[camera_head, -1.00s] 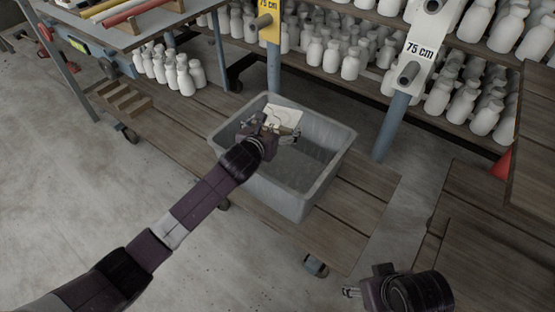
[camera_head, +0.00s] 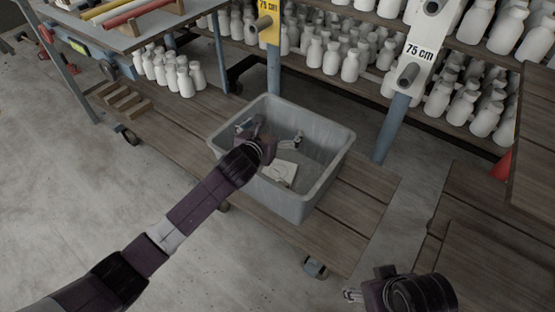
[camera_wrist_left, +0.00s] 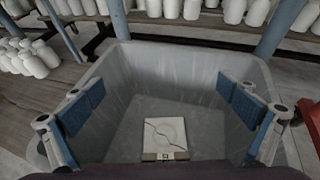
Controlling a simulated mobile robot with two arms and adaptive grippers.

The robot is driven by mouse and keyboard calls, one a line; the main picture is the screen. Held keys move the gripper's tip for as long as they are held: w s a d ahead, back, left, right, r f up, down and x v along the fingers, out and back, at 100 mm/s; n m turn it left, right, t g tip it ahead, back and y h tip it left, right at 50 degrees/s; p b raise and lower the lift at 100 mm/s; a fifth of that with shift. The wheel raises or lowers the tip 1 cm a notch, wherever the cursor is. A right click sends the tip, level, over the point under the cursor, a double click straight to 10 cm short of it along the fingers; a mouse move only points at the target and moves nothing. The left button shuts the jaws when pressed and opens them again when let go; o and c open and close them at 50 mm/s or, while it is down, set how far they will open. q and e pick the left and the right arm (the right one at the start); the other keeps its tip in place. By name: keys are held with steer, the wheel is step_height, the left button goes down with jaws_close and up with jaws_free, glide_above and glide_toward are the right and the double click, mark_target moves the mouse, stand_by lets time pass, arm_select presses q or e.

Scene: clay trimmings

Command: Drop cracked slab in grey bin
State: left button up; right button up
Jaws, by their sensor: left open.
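The cracked slab (camera_head: 280,173) is a pale square plate with a dark crack line. It lies inside the grey bin (camera_head: 325,178), on or near its floor, and the left wrist view shows the slab (camera_wrist_left: 165,136) with its crack inside the bin (camera_wrist_left: 190,54). My left gripper (camera_head: 268,136) is over the bin, with its fingers spread wide. In the left wrist view the blue pads of the left gripper (camera_wrist_left: 166,108) stand far apart with nothing between them, and the slab is below. My right gripper (camera_head: 352,294) is at the bottom right, away from the bin; its jaw opening is too small to judge.
The bin stands on a low wooden platform (camera_head: 345,240) with wheels. Shelves of white bottles (camera_head: 350,62) stand behind it, with blue posts (camera_head: 391,128) close to its far side. A wooden table (camera_head: 490,240) is at the right. Bare floor (camera_head: 80,190) lies at the left.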

arm_select(q)
steer(key=v, duration=1.1)
steer(key=shift+s, duration=0.15)
